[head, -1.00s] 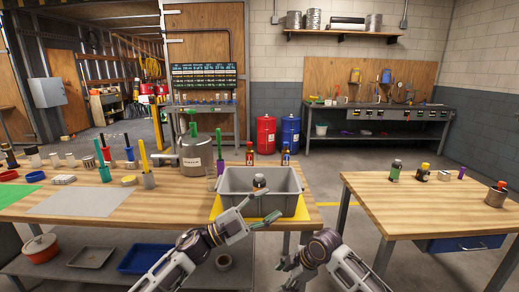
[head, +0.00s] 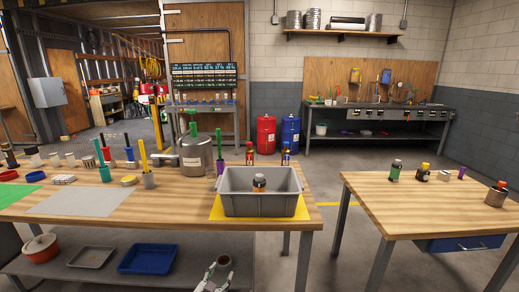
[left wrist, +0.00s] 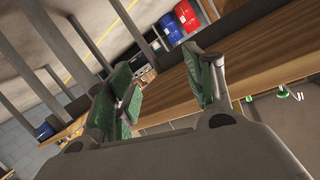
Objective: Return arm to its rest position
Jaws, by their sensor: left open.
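My left gripper (head: 218,271) is low at the bottom edge of the head view, in front of the table's lower shelf. The left wrist view shows its green-padded fingers (left wrist: 162,78) spread apart with nothing between them. A grey bin (head: 233,206) stands on a yellow mat (head: 217,212) on the left table, well above the gripper. My right gripper is out of view.
The left wooden table (head: 85,224) holds tools, cups and a large grey canister (head: 195,160). Its lower shelf carries a red pot (head: 40,251) and a blue tray (head: 147,258). A second table (head: 430,205) stands at the right, with open floor between them.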

